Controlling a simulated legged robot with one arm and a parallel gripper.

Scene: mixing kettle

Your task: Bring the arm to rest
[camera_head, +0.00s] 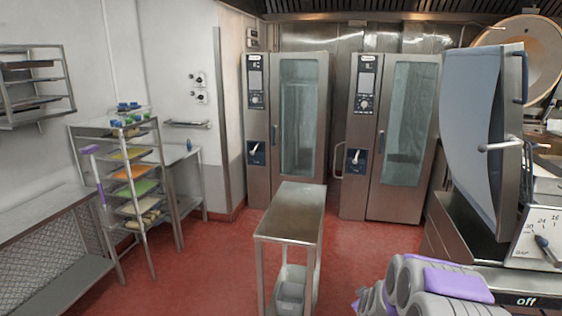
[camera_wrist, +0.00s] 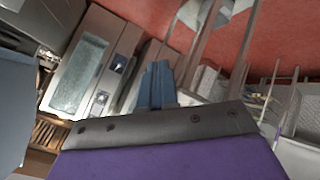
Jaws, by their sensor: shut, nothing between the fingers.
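My gripper (camera_wrist: 157,84) shows in the wrist view as two blue fingers closed together, with nothing between them. Its dark mount and purple body fill the bottom of that view. In the head view, grey and purple parts of my arm (camera_head: 425,290) are at the lower right, low in the frame. The fingers cannot be made out in the head view.
A steel table (camera_head: 291,212) stands ahead on the red floor. Two ovens (camera_head: 303,125) (camera_head: 405,125) line the back wall. A rack of coloured trays (camera_head: 137,172) is at left. The kettle's control panel (camera_head: 540,247) is close at right. Red floor (camera_head: 190,275) is free left of the table.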

